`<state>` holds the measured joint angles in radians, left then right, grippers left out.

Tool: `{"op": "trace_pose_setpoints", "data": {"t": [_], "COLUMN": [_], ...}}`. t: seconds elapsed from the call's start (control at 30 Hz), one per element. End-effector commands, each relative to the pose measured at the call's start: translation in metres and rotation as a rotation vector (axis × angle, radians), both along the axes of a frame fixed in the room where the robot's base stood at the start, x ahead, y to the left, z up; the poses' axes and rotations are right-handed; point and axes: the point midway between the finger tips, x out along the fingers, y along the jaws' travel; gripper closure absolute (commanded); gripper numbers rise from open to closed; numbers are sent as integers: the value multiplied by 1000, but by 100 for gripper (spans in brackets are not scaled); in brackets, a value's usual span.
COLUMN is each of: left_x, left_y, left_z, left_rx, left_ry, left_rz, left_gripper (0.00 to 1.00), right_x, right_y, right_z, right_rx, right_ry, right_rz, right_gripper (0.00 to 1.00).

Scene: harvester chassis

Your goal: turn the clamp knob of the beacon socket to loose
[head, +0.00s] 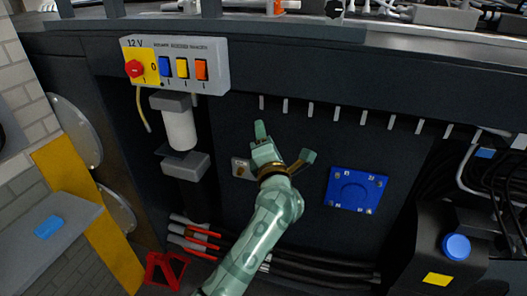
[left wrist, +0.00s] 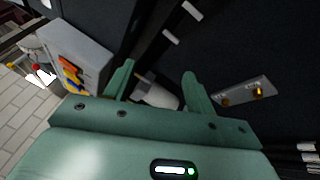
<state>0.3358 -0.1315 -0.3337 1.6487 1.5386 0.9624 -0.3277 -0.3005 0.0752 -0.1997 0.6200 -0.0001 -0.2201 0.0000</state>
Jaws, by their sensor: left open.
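I cannot pick out the beacon socket or its clamp knob for certain. A small light plate (head: 240,168) with a brass fitting sits on the dark chassis wall, just left of my left gripper (head: 285,142). In the left wrist view the plate (left wrist: 248,91) shows two brass fittings and lies right of the fingers. My left gripper is open, with its fingers spread and nothing held. A white cylinder (head: 180,128) on grey brackets stands farther left; a pale cylindrical part (left wrist: 157,93) shows between the fingers (left wrist: 158,72) in the left wrist view. My right gripper is not in view.
A 12 V switch panel (head: 175,65) with a red knob (head: 134,69) is at upper left. A blue plate (head: 356,189) is right of the gripper. Red-handled tools (head: 200,233) and dark hoses (head: 320,270) lie below. A blue button (head: 456,246) is at lower right.

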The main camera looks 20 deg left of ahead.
Motion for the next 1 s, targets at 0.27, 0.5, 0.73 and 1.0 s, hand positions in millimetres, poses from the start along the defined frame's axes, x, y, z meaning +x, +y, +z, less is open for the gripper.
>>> {"op": "trace_pose_setpoints", "data": {"t": [0.27, 0.5, 0.73, 1.0], "left_x": [0, 0, 0, 17], "left_y": [1, 1, 0, -57], "left_z": [-26, -27, -26, -104], "left_rx": [92, 97, 92, 774], "left_ry": [27, 28, 22, 88], "left_rz": [2, 2, -4, -217], "left_gripper": [45, 45, 45, 45], "right_x": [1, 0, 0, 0], "right_y": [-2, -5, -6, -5], "right_z": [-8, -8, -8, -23], "right_rx": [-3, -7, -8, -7], "right_ry": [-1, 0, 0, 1], "right_rz": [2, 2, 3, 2], "right_gripper": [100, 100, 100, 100]}}
